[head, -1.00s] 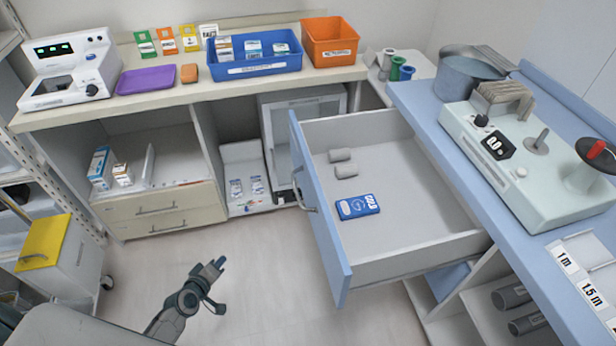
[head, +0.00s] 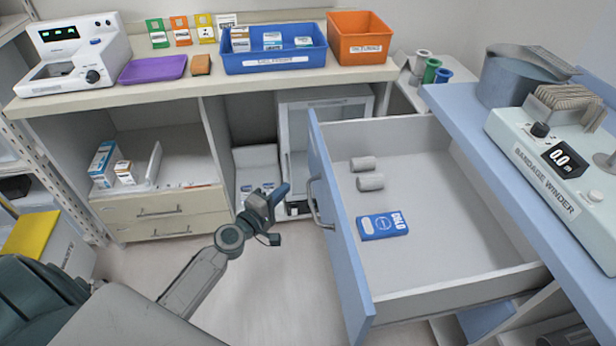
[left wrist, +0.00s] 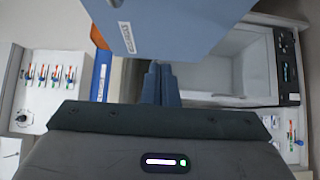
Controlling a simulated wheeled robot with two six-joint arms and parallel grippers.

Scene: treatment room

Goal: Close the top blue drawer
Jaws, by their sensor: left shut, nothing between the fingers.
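The top blue drawer (head: 336,228) is pulled far out from under the blue counter at the right in the head view. Its blue front with a grey handle (head: 318,203) faces left. Inside lie two grey rolls (head: 368,182) and a blue COLD pack (head: 382,225). My left gripper (head: 276,194) is shut and empty, a little left of the drawer front and apart from it in the picture. My right gripper is not in view.
A blue counter (head: 455,105) carries a bandage winder (head: 545,165). A beige bench (head: 130,98) at the back holds a blue bin (head: 275,62), an orange bin (head: 360,45) and a purple tray (head: 153,69). Floor (head: 275,290) left of the drawer is clear.

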